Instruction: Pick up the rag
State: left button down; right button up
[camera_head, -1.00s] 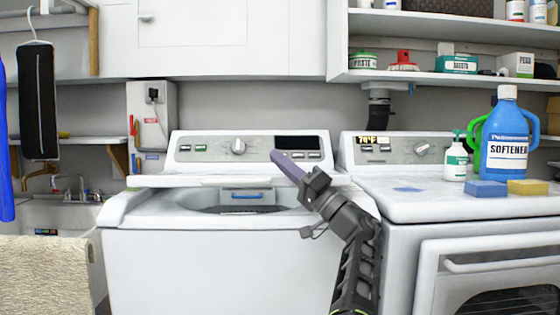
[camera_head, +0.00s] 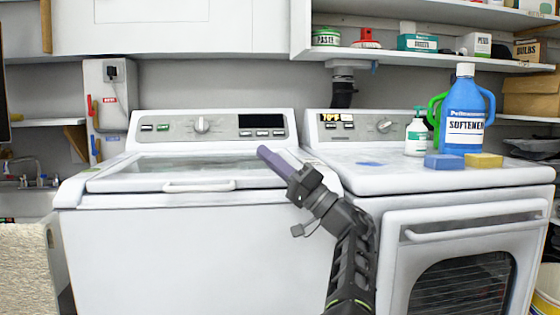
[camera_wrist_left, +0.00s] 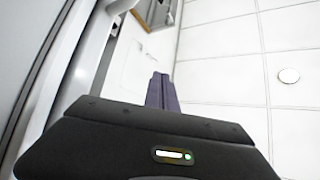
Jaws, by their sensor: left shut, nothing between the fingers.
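No cloth that I can clearly name as the rag shows. A small flat blue patch (camera_head: 370,163) lies on the white dryer top (camera_head: 400,181); I cannot tell if it is cloth. My left gripper (camera_head: 264,152) is shut and empty. Its purple fingers, held together, point up and left, in front of the washer's right rear corner and panel in the picture. They also show in the left wrist view (camera_wrist_left: 160,90), pointing toward a white wall or ceiling. My right gripper is not in view.
The washer (camera_head: 190,250) has its lid (camera_head: 175,170) down. On the dryer stand a softener jug (camera_head: 464,125), a white bottle (camera_head: 416,137), a blue sponge (camera_head: 444,161) and a yellow sponge (camera_head: 485,160). A shelf (camera_head: 430,56) hangs above. Beige material (camera_head: 22,270) is at lower left.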

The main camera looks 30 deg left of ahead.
aim_at(483, 160)
jog(key=l, duration=0.75)
jog(key=i+l, duration=0.1)
jog(key=l, duration=0.65)
